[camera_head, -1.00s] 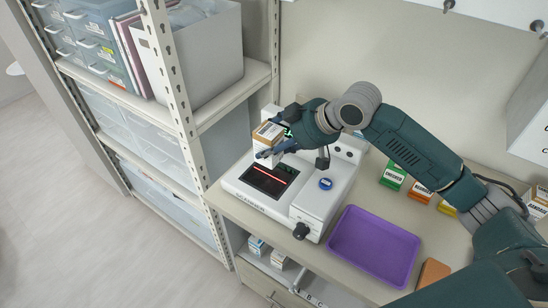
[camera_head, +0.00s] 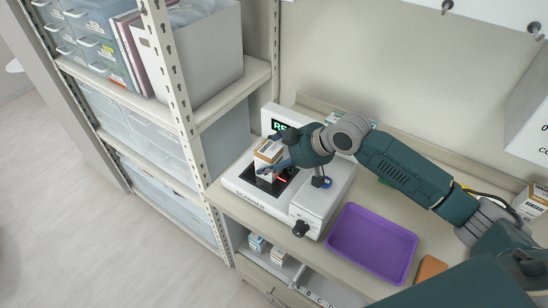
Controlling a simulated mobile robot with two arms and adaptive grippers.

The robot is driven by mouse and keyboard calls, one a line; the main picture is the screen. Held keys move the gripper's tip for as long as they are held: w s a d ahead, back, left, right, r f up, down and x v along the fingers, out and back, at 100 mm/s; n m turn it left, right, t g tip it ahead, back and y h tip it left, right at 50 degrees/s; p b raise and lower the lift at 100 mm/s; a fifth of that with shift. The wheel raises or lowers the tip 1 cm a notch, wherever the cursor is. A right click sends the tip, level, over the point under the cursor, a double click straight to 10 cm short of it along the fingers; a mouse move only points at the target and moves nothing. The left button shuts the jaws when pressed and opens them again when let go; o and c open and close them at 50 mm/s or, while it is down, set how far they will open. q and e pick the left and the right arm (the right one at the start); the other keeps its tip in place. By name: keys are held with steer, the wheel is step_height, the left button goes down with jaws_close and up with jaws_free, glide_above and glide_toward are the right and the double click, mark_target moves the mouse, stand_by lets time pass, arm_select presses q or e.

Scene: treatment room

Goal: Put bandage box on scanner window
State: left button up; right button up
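The bandage box (camera_head: 268,151), small, white and brown with dark print, is upright over the dark scanner window (camera_head: 255,185) of the white scanner (camera_head: 322,199). Its lower end is at or just above the window; I cannot tell whether it touches. My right gripper (camera_head: 273,160), on the arm from the right, has its fingers around the box and looks shut on it. The gripper and box hide part of the window, and a bit of red scan light shows beside the fingers. My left gripper is not in view.
A purple tray (camera_head: 372,243) lies right of the scanner, with a brown block (camera_head: 431,270) beside it. A metal shelf post (camera_head: 183,110) stands close on the left. Small boxes (camera_head: 258,244) sit on a shelf below the counter. Partly lit display text (camera_head: 280,126) shows behind the gripper.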

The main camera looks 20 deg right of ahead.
steer(key=shift+s+d+r, duration=0.15)
steer(key=shift+d+r, duration=0.05)
steer(key=shift+r, duration=0.2)
steer(key=b+v, duration=0.2)
steer(key=v, duration=0.9)
steer(key=shift+r, duration=0.15)
